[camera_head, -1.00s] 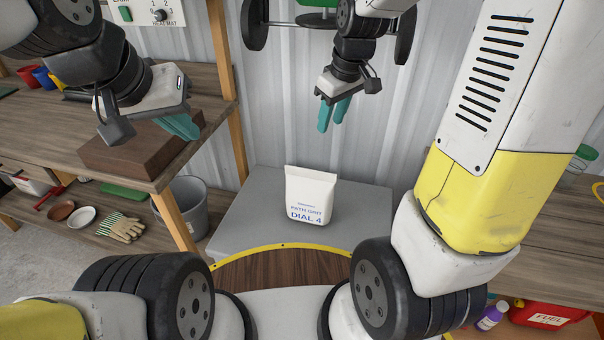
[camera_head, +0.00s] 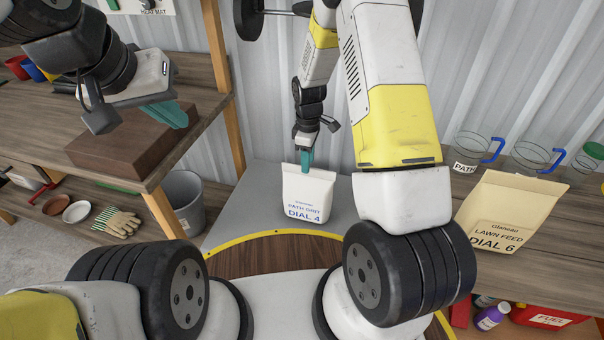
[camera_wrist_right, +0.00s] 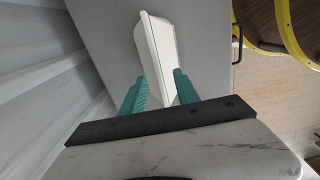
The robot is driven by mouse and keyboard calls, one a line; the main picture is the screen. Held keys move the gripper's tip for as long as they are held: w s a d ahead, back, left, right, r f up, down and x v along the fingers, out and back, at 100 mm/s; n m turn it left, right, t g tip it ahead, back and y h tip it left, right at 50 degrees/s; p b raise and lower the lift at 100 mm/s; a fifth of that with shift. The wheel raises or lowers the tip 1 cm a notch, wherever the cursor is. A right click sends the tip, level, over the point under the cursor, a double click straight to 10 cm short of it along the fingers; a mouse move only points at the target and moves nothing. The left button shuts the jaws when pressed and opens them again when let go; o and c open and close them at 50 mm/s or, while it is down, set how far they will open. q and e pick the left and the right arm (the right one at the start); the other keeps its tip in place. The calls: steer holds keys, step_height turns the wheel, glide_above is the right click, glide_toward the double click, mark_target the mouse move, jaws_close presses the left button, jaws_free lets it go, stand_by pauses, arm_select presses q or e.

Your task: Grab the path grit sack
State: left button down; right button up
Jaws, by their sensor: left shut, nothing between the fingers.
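The path grit sack (camera_head: 307,197) is a white bag marked "PATH GRIT DIAL 4", standing upright on a grey surface (camera_head: 248,205). My right gripper (camera_head: 305,160) is directly above it, fingers pointing down at its top edge. In the right wrist view the sack (camera_wrist_right: 160,50) shows between the two teal fingers of my right gripper (camera_wrist_right: 160,82), which are spread apart; a gap shows on the left finger's side. My left gripper (camera_head: 172,115) is shut and empty, over a brown block on the left bench.
The brown block (camera_head: 110,160) lies on the left wooden bench. A grey bucket (camera_head: 186,200) stands left of the grey surface. At the right, a cream sack marked "LAWN FEED DIAL 6" (camera_head: 505,220) stands near glass jugs (camera_head: 470,150). A corrugated wall is close behind.

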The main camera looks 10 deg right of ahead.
step_height(320, 180, down, 4)
steer(key=shift+d, duration=0.15)
jaws_close()
steer(key=shift+w+r, duration=0.1)
stand_by(1.3)
